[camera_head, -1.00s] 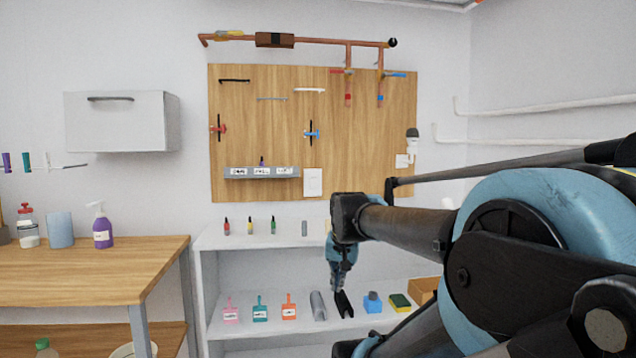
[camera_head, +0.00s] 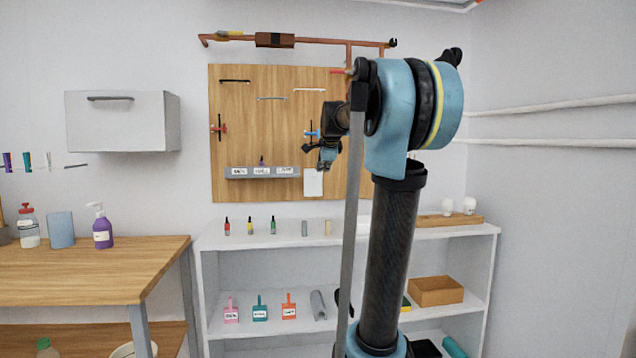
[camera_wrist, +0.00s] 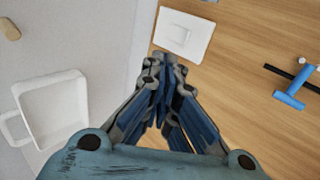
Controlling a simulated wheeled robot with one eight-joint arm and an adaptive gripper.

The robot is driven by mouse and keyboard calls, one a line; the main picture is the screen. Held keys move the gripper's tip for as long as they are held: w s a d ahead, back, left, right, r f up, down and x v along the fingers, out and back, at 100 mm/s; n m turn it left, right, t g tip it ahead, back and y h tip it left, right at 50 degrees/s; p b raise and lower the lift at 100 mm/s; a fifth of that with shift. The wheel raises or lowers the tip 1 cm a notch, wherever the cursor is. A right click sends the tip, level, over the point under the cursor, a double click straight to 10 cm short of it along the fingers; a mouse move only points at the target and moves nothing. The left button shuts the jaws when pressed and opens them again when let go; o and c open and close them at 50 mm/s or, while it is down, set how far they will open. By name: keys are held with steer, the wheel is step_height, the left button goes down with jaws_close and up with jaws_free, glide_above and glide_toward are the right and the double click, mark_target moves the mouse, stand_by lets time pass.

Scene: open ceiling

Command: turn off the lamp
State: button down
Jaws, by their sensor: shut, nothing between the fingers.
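A white wall plate, which looks like a light switch (camera_head: 313,184), is on the lower part of the wooden pegboard (camera_head: 270,130). In the wrist view the white plate (camera_wrist: 183,34) shows a raised rectangular centre and lies just beyond my fingertips. My gripper (camera_head: 324,167) is shut and empty, in front of the board and overlapping the plate's top edge in the head view. In the wrist view its fingers (camera_wrist: 163,68) are together; I cannot tell whether they touch the plate. A bulb-like lamp seen earlier on the board's right is now hidden behind my arm.
A blue-handled valve (camera_wrist: 291,101) is on the board near the gripper. A grey labelled rack (camera_head: 262,173) is left of the plate. A white shelf unit (camera_head: 265,241) with small items stands below. A workbench (camera_head: 80,265) is at left.

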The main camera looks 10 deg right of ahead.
stand_by(0.3)
glide_toward(313, 183)
step_height(313, 183, down, 4)
steer(key=d, duration=0.2)
steer(key=shift+w+a+r, duration=0.1)
steer(key=shift+w, duration=1)
steer(key=shift+w+r, duration=0.1)
steer(key=shift+w, duration=1.05)
